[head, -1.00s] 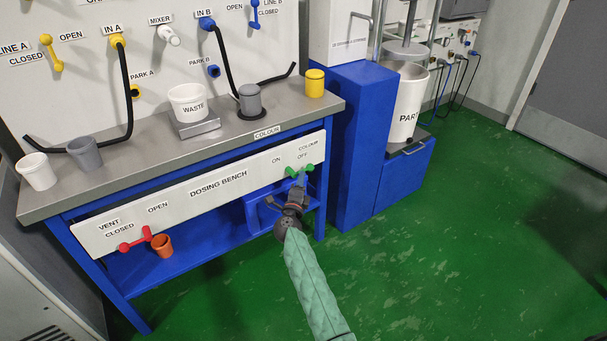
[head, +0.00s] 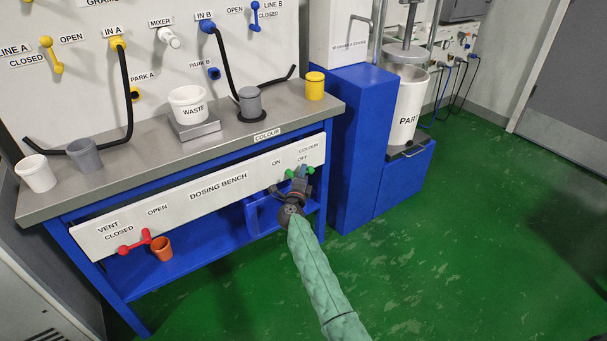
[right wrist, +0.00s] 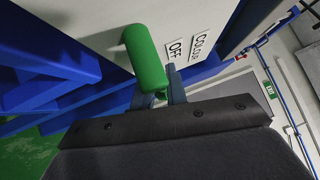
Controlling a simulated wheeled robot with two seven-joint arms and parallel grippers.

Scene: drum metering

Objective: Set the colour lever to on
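The colour lever (head: 289,174) is green and sits at the right end of the white dosing bench panel, below the ON and OFF labels. My right gripper (head: 303,172) is at the lever and partly covers it in the head view. In the right wrist view the thick green bar of the lever (right wrist: 145,58) stands close to the OFF label. The two fingertips (right wrist: 161,92) show a narrow gap with a bit of green between them. Whether they press on the lever cannot be told. My left gripper is not in view.
A red vent lever (head: 136,243) and an orange cup (head: 162,249) are at the panel's left. Cups and a waste tub (head: 188,104) stand on the bench top (head: 150,150). A blue cabinet (head: 352,150) stands just right of the bench. The green floor in front is clear.

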